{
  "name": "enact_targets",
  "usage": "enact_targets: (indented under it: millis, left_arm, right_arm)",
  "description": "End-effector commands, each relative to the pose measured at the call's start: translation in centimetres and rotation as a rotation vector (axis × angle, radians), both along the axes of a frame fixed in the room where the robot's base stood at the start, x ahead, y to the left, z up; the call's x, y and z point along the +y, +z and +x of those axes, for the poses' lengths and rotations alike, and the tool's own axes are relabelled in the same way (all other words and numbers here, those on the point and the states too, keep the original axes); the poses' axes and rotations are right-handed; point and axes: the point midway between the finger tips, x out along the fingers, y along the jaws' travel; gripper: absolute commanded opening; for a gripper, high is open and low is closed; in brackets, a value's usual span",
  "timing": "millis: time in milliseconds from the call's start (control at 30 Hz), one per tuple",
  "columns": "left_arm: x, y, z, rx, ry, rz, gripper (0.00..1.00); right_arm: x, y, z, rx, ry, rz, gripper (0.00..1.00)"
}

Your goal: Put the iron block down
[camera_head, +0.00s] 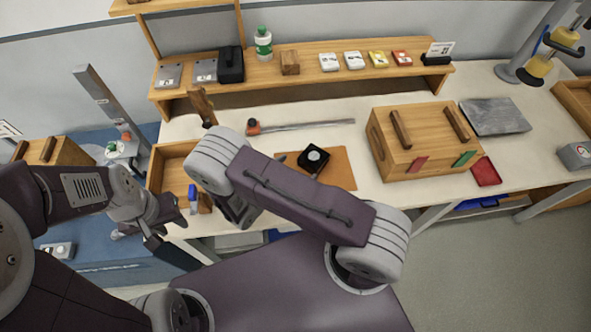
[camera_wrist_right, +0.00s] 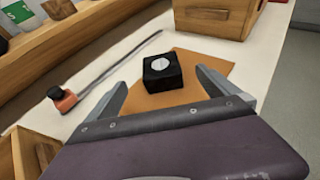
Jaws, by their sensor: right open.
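The iron block, which I take to be the black block with a round white label on top (camera_head: 313,160), sits upright on a brown mat (camera_head: 343,172) on the table. In the right wrist view the block (camera_wrist_right: 162,72) lies just beyond and between the spread fingers of my right gripper (camera_wrist_right: 160,88). The right gripper is open and holds nothing that I can see. In the head view my right arm hides most of that gripper. My left gripper (camera_head: 160,220) is at the lower left, beside a wooden tray (camera_head: 168,153); its fingers are not clear.
A wooden box with handles (camera_head: 420,142) stands right of the mat, with a grey plate (camera_head: 494,116) beyond it. A long metal rod with an orange end (camera_head: 305,125) lies behind the mat. A shelf (camera_head: 300,75) with small items runs along the back.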

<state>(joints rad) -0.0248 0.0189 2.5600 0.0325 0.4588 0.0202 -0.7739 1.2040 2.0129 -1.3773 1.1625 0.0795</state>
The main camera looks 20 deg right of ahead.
Motion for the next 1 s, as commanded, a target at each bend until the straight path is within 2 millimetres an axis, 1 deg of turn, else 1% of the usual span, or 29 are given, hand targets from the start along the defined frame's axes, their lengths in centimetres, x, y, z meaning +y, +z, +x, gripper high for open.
enact_targets:
  millis: [67, 133, 167, 200, 267, 300, 333, 400, 433, 500, 600, 633, 700, 767, 1000]
  left_arm:
    - [0.0, 0.0, 0.0, 0.0, 0.0, 0.0, 0.36]
    - [0.0, 0.1, 0.0, 0.0, 0.0, 0.0, 0.36]
    - [0.0, 0.1, 0.0, 0.0, 0.0, 0.0, 0.36]
    - [0.0, 0.1, 0.0, 0.0, 0.0, 0.0, 0.36]
    - [0.0, 0.1, 0.0, 0.0, 0.0, 0.0, 0.36]
    - [0.0, 0.0, 0.0, 0.0, 0.0, 0.0, 0.36]
    - [0.0, 0.0, 0.0, 0.0, 0.0, 0.0, 0.36]
    - [0.0, 0.0, 0.0, 0.0, 0.0, 0.0, 0.36]
    - [0.0, 0.0, 0.0, 0.0, 0.0, 0.0, 0.36]
    - [0.0, 0.0, 0.0, 0.0, 0.0, 0.0, 0.36]
    - [0.0, 0.0, 0.0, 0.0, 0.0, 0.0, 0.36]
    - [0.0, 0.0, 0.0, 0.0, 0.0, 0.0, 0.36]
    - [0.0, 0.0, 0.0, 0.0, 0.0, 0.0, 0.36]
    - [0.0, 0.0, 0.0, 0.0, 0.0, 0.0, 0.36]
    - [0.0, 0.0, 0.0, 0.0, 0.0, 0.0, 0.36]
  right_arm:
    - [-0.5, 0.4, -0.3, -0.004, -0.041, 0.018, 0.99]
    - [-2.0, 1.5, -1.5, -0.016, -0.171, 0.079, 0.99]
    - [-2.8, 2.2, -2.5, -0.025, -0.258, 0.121, 0.99]
    - [-3.9, 3.1, -4.0, -0.044, -0.398, 0.195, 0.99]
    - [-4.9, 4.5, -6.9, -0.086, -0.639, 0.336, 0.99]
    - [-4.9, 5.2, -8.7, -0.126, -0.806, 0.443, 0.99]
    - [-4.7, 5.8, -9.9, -0.162, -0.928, 0.528, 0.99]
    - [-3.5, 7.1, -11.7, -0.268, -1.193, 0.73, 0.99]
    - [-2.9, 7.6, -12.0, -0.321, -1.296, 0.815, 0.99]
    - [-1.6, 9.0, -12.0, -0.45, -1.498, 1.0, 0.99]
    - [-0.7, 10.9, -11.1, -0.614, -1.685, 1.196, 0.99]
    - [-0.6, 11.3, -10.8, -0.653, -1.723, 1.238, 0.99]
    - [-0.5, 12.0, -10.3, -0.716, -1.779, 1.304, 0.99]
    - [-0.5, 12.3, -10.1, -0.743, -1.803, 1.33, 0.99]
    - [-0.4, 12.4, -10.1, -0.747, -1.808, 1.336, 0.99]
